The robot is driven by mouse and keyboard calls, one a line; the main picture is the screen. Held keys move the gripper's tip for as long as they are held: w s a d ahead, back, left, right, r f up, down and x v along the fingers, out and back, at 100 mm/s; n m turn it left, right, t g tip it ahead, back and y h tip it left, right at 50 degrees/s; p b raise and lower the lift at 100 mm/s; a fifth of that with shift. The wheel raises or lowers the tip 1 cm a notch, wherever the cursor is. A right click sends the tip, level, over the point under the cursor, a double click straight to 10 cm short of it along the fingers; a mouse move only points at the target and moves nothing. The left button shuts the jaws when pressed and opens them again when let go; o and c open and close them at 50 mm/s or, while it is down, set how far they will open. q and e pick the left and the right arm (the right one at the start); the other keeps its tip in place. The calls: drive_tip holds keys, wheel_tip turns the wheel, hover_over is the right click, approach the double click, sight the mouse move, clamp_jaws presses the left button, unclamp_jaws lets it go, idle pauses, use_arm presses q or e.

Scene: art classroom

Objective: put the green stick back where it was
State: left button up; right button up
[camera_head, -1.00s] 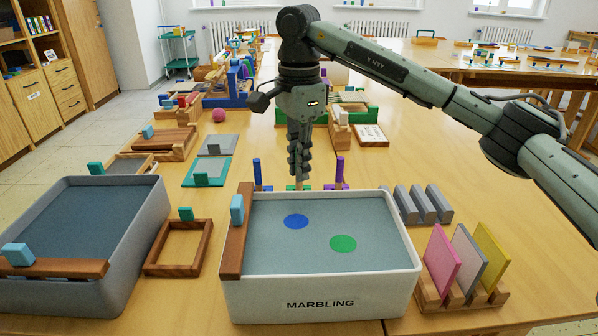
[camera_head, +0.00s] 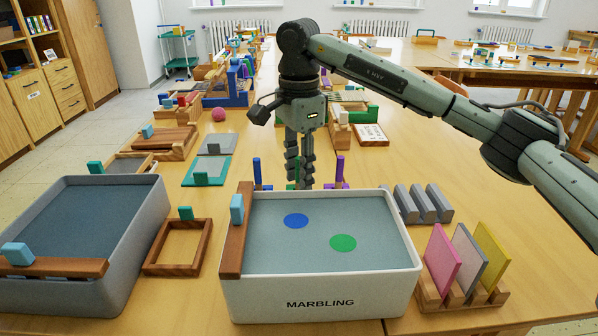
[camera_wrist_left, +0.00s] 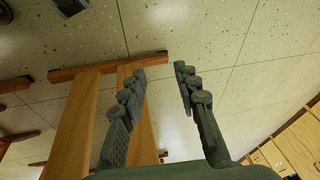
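Behind the white tray marked MARBLING, a blue stick (camera_head: 257,171) and a purple stick (camera_head: 339,170) stand upright. My right gripper (camera_head: 299,178) points down between them, just behind the tray's back rim. Its two fingers stand apart with a narrow gap. A bit of green (camera_head: 291,187) shows low at the fingertips; the green stick itself is mostly hidden by the fingers, and I cannot tell whether they touch it. My left gripper (camera_wrist_left: 160,77) is open and empty in the left wrist view, over the floor.
The white tray (camera_head: 320,285) holds blue and green spots. A grey tray (camera_head: 135,250) and a wooden frame (camera_head: 178,265) stand left. Grey blocks (camera_head: 423,205) and a rack (camera_head: 455,300) with coloured panels stand right. Bare table lies beyond the grey blocks.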

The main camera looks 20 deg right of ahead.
drive_tip(key=shift+r, duration=0.35)
wheel_tip(320, 180, up, 8)
drive_tip(key=shift+r, duration=0.25)
wheel_tip(320, 180, up, 2)
drive_tip(key=shift+r+p, duration=0.1)
drive_tip(key=shift+p, duration=0.25)
drive_tip(key=shift+r, duration=0.4)
use_arm(q)
wheel_tip(320, 180, down, 2)
drive_tip(key=shift+d+f, duration=0.1)
